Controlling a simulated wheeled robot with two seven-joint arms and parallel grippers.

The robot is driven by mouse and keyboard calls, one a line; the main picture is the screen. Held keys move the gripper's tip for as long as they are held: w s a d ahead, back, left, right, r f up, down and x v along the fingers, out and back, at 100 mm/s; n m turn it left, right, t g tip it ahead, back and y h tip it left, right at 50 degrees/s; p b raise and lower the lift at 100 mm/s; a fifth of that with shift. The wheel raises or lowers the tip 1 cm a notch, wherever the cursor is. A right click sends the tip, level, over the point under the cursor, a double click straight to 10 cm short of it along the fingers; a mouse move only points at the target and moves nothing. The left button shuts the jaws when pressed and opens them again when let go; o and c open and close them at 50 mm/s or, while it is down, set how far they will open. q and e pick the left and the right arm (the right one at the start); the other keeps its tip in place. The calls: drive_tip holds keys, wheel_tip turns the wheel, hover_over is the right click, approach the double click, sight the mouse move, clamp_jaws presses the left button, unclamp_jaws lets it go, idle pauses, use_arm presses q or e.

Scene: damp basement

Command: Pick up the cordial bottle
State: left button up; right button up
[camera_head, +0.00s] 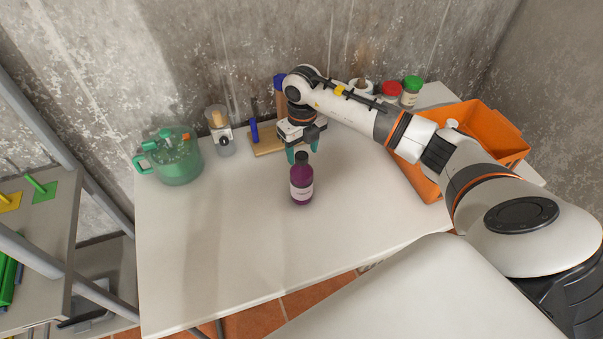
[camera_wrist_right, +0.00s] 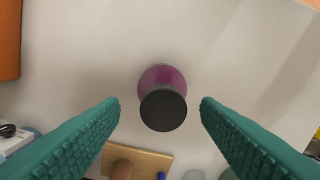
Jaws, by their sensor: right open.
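The cordial bottle (camera_head: 301,184) is purple with a dark cap and a pale label, and stands upright on the white table (camera_head: 225,235). My right gripper (camera_head: 302,154) is open just above and behind the bottle's cap in the head view. In the right wrist view the bottle (camera_wrist_right: 163,80) is seen from above, its black cap between the two green fingers of the open gripper (camera_wrist_right: 160,108), with a gap on each side. My left gripper is not in view.
An orange crate (camera_head: 485,125) stands at the table's right. Red-lidded and green-lidded jars (camera_head: 410,92) stand behind it. A wooden board (camera_head: 268,148), a dispenser (camera_head: 220,131) and a green jug (camera_head: 178,160) stand along the back.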

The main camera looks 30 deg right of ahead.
sight(302, 155)
drive_tip(key=shift+a+f+p, duration=0.1)
drive_tip(key=shift+f+p, duration=0.2)
drive_tip(key=shift+f, duration=1.3)
drive_tip(key=shift+c, duration=0.4)
drive_tip(key=shift+r, duration=0.1)
clamp_jaws()
